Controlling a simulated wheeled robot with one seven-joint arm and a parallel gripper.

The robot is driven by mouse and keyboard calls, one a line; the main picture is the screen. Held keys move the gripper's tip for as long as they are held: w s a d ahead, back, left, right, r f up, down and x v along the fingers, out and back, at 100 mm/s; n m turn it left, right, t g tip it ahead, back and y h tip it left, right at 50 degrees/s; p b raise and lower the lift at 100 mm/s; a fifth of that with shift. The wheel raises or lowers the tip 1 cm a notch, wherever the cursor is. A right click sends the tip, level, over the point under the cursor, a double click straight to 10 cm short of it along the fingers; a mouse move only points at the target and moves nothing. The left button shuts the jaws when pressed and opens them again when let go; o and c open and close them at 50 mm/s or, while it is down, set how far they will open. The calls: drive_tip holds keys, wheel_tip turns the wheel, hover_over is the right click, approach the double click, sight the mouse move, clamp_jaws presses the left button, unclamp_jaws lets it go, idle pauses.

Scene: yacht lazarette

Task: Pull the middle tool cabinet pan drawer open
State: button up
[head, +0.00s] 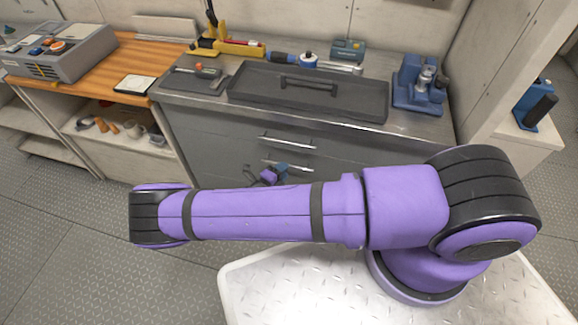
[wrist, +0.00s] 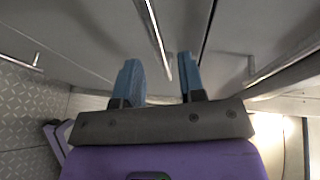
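The grey tool cabinet (head: 210,135) has drawers with bar handles. An upper handle (head: 287,142) and the middle drawer's handle (head: 290,167) show in the head view; anything lower is hidden behind my arm. The drawer fronts look closed. My gripper (head: 268,175) is at the left part of the middle handle, partly hidden by my arm. In the wrist view my gripper (wrist: 158,70) has its two blue fingers apart. The middle handle (wrist: 156,35) runs between them, with a gap visible on each side. I cannot tell how deep it sits between the fingers.
The cabinet top holds a dark lidded tray (head: 330,100), a blue vise-like tool (head: 418,85) and several hand tools. A wooden bench (head: 135,65) stands left. In the wrist view, other handles show at left (wrist: 36,62) and right (wrist: 252,66). The floor at left (head: 60,215) is clear.

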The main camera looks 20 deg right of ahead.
drive_tip(key=shift+x, duration=2.05)
clamp_jaws()
